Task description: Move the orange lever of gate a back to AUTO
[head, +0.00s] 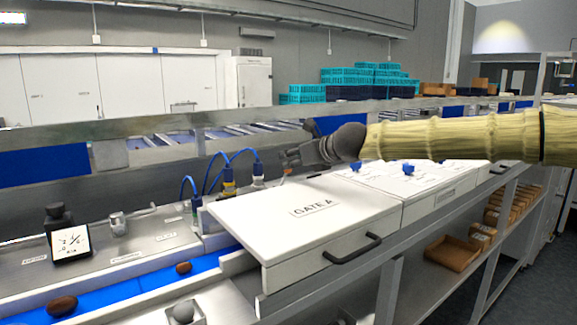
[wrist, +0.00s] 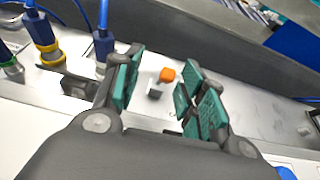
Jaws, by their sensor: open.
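The orange lever (wrist: 167,75) shows in the wrist view as an orange knob above a small dark and metal base on a pale metal strip. My gripper (wrist: 158,88) is open in the wrist view, with its green-padded fingers on either side of the lever in the picture. I cannot tell whether either pad touches it. The lever's position marking is too small to read. In the head view my gripper (head: 292,157) is behind the white cover labelled GATE A (head: 310,208), near the blue-cabled connectors. The lever is mostly hidden there.
Blue-cabled connectors (head: 228,180) stand left of my gripper. A black handle (head: 352,249) sits on the cover's front. A blue belt (head: 130,296) carries dark dates at lower left. A long metal rail (head: 160,127) runs behind.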

